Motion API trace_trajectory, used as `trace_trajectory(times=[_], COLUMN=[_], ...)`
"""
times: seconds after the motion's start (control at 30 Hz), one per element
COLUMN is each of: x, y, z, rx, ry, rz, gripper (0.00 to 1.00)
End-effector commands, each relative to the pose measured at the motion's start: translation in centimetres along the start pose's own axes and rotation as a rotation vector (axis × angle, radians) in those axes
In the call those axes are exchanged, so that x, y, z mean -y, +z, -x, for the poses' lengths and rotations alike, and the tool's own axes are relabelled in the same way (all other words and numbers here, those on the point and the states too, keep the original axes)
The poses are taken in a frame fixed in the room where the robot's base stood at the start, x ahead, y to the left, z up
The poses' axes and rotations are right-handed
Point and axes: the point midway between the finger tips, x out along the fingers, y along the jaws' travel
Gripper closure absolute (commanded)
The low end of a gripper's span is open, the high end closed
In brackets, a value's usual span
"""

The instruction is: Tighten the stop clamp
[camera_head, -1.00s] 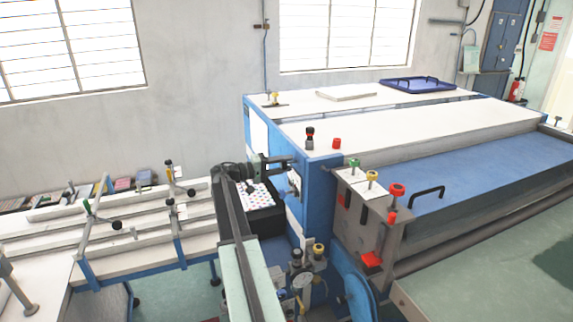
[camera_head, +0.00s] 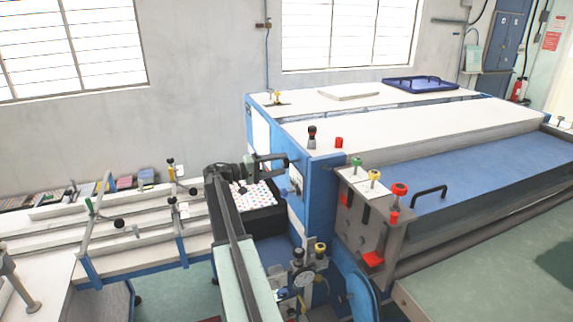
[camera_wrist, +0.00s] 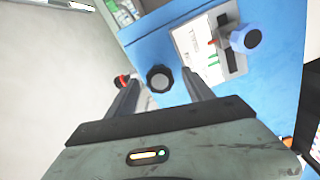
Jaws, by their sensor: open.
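My gripper (camera_head: 279,161) is at the left blue end of the large machine, above the black tray with the dotted sheet. In the wrist view, my gripper (camera_wrist: 158,88) is open, its two dark fingers apart. A round black knob (camera_wrist: 160,78) shows between the fingers, with a gap on each side. I cannot tell its depth from the fingertips, nor whether it belongs to the stop clamp. A blue knob (camera_wrist: 245,38) sits on a grey slotted plate to the right. A red and black knob (camera_wrist: 122,81) shows beside the left finger.
The blue machine (camera_head: 325,205) fills the middle and right, with green, yellow and red knobs (camera_head: 399,190) at its front corner. A white feed table with blue brackets (camera_head: 90,272) stands left. A gauge with valves (camera_head: 303,280) stands low by my arm.

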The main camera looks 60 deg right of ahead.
Motion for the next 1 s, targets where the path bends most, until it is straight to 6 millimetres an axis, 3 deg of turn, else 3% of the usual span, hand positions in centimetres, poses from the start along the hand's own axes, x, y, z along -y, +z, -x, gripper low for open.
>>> trace_trajectory(times=[0.1, 0.23, 0.83, 0.93, 1.0], x=[0.0, 0.0, 0.1, 0.3, 0.4], y=[0.0, 0.0, -0.1, -1.0, -1.3], z=[2.5, 4.1, 5.2, 9.0, 13.9], rx=[-0.001, -0.001, -0.007, -0.055, -0.118], ry=[-0.001, -0.001, -0.003, -0.014, -0.028], rz=[0.000, 0.000, 0.000, 0.000, 0.000], gripper=[0.39, 0.39, 0.39, 0.39, 0.39])
